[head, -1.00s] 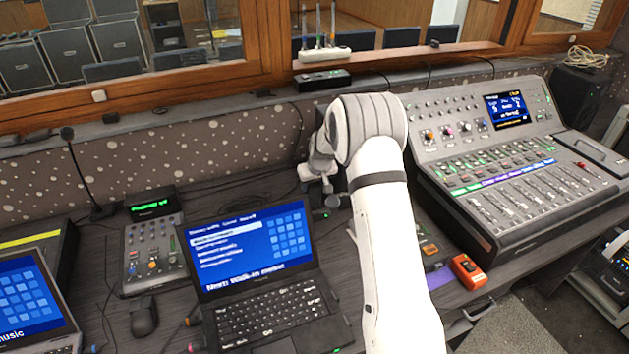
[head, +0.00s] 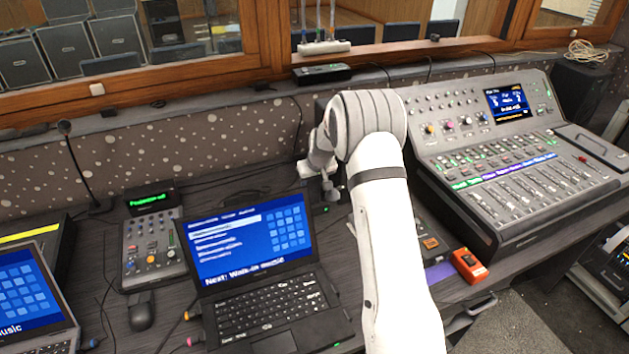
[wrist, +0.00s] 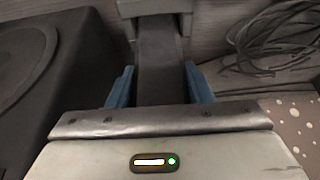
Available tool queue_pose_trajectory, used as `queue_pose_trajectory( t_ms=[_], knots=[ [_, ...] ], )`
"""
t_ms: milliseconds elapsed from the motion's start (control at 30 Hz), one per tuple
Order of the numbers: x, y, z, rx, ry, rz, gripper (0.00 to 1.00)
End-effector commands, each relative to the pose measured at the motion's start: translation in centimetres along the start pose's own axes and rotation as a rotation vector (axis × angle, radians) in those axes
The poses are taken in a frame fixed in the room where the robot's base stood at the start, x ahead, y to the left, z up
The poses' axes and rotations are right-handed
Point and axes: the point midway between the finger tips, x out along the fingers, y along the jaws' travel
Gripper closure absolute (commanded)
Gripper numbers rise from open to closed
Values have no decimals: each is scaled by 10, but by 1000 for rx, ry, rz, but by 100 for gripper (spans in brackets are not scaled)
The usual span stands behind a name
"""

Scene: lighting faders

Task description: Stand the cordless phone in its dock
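In the wrist view the dark, narrow cordless phone (wrist: 158,60) runs lengthwise between the two blue fingertips of my gripper (wrist: 160,86). The fingertips lie close along both its sides, with no clear gap. A grey block (wrist: 155,7) at the far end of the phone, cut by the top edge, looks like the dock. I cannot tell whether the phone touches it or sits in it. In the head view my gripper (head: 320,170) shows only partly behind my white arm, at the back of the desk. The phone and dock cannot be made out there.
In the wrist view a black speaker (wrist: 50,60) stands at left and loose cables (wrist: 280,40) lie at right. In the head view a laptop (head: 265,300) is left of my arm, and a mixing console (head: 510,170) and orange device (head: 467,265) are right of it.

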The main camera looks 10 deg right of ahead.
Motion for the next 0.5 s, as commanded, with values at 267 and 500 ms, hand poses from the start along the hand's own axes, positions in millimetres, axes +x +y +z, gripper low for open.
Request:
queue_pose_trajectory(
  t_ms=[267, 500],
  knots=[
    [0, 0, 0, 0, 0, 0, 31],
    [0, -1, 0, -1, -1, 0, 29]
  ],
)
